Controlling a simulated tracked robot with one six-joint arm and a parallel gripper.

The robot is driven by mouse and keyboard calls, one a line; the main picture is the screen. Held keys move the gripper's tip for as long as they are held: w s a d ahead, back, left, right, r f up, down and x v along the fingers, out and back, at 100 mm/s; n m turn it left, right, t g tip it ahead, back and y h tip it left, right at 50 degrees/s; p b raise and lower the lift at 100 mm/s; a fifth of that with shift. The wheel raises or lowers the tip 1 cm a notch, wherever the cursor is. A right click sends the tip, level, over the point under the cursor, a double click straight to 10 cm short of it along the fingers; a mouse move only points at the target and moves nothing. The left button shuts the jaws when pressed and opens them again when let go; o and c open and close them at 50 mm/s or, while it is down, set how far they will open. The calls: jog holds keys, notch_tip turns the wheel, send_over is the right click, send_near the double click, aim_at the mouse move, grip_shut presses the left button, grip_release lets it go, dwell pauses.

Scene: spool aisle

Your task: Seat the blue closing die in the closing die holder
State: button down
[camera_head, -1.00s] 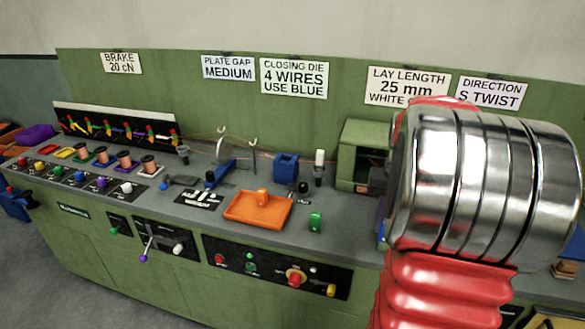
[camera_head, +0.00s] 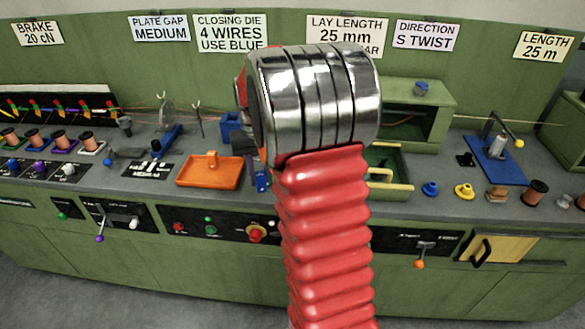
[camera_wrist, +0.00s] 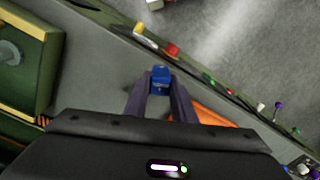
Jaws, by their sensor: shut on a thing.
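My gripper (camera_wrist: 160,100) is shut on a blue block-like piece, the blue closing die (camera_wrist: 160,76), which sits between the fingertips in the wrist view. In the head view my red and silver arm hides most of the gripper; dark bluish finger parts show at its left edge, right of the orange tray. A blue bench fitting that looks like the closing die holder (camera_head: 230,127) stands behind the tray, partly covered by my arm. Its opening is hidden. The held die appears apart from it.
The orange tray (camera_head: 190,180) lies left of my arm. A green housing (camera_head: 432,100) and an open green box (camera_head: 396,186) stand right. Blue (camera_head: 430,188) and yellow (camera_head: 464,191) small parts sit further right. Knobs and switches line the front panel.

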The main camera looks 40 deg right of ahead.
jog(key=w+a+f+n, duration=0.1)
jog(key=w+a+f, duration=0.1)
jog(key=a, duration=0.6)
jog(key=w+a+f+n, duration=0.1)
jog(key=w+a+n, duration=0.1)
jog(key=a, duration=0.5)
jog(key=w+a+f+n, duration=0.2)
jog(key=a, duration=0.6)
jog(key=shift+w+a+f, duration=0.3)
jog(key=shift+w, duration=0.1)
jog(key=shift+w, duration=0.1)
